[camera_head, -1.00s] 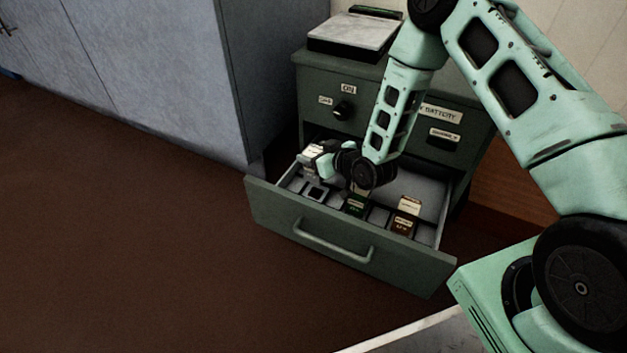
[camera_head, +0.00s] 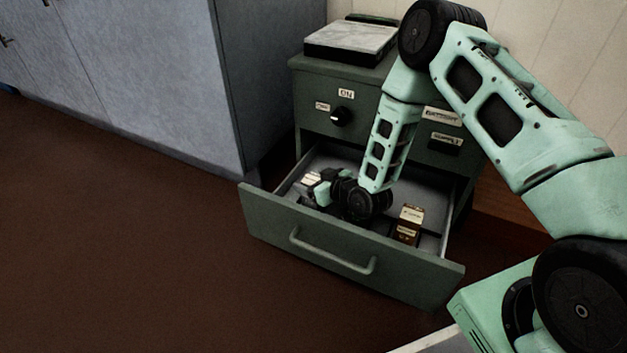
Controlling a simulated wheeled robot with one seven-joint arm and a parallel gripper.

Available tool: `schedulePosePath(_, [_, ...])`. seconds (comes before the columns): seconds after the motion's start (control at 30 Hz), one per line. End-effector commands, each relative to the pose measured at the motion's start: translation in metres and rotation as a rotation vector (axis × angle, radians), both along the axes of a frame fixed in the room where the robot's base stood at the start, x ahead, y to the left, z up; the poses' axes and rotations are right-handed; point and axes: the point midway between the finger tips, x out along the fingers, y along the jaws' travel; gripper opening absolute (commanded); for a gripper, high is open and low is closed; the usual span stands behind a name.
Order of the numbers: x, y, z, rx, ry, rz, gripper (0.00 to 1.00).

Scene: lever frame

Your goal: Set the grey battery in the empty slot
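The grey battery (camera_head: 312,178), with a pale top, is at the end of my gripper (camera_head: 308,193), inside the left part of the open drawer (camera_head: 280,227). My gripper appears shut on it; the fingertips are small and dark here. The arm's wrist reaches in from the right, low over the drawer. The empty slot is hidden behind my gripper and the drawer front, so I cannot tell whether the battery's lower end is in it.
A brown battery (camera_head: 408,226) with a pale label stands in the drawer's right part. The green cabinet (camera_head: 305,95) carries a dial (camera_head: 341,117) and a grey-topped device (camera_head: 350,42). A blue-grey cupboard (camera_head: 180,80) stands to the left. The floor in front is clear.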

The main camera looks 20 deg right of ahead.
Motion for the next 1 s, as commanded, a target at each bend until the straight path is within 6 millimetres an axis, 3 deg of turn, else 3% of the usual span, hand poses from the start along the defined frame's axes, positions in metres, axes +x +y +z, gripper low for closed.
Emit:
schedulePosePath(0.43, [-0.005,-0.002,0.008,0.000,0.001,0.000,0.85])
schedulePosePath(1.0, [-0.092,-0.039,0.047,0.000,0.003,0.000,0.85])
